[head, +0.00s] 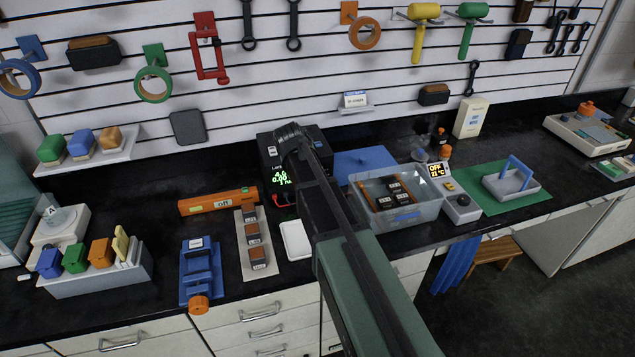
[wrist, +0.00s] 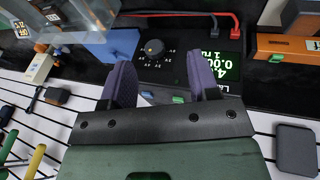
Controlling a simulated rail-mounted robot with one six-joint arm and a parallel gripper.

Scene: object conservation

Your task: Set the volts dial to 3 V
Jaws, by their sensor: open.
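The dark bench instrument (head: 268,150) stands against the back wall, partly hidden by my arm in the head view. Its green-lit display (head: 282,180) shows a top line starting with 4 and a line starting 0.0; the rest is unclear. The marks and pointer are too small to read. My gripper (wrist: 158,66) is open, its two purple-grey fingers either side of the dial in the picture, apparently not touching it. The head view hides the fingertips.
Red and black leads (wrist: 225,25) run from the instrument's front. An orange level-like tool (head: 218,202) lies left of it. A clear bin (head: 430,208) with dark blocks and a blue sheet (head: 362,162) are right. A white slatted tool wall rises close behind.

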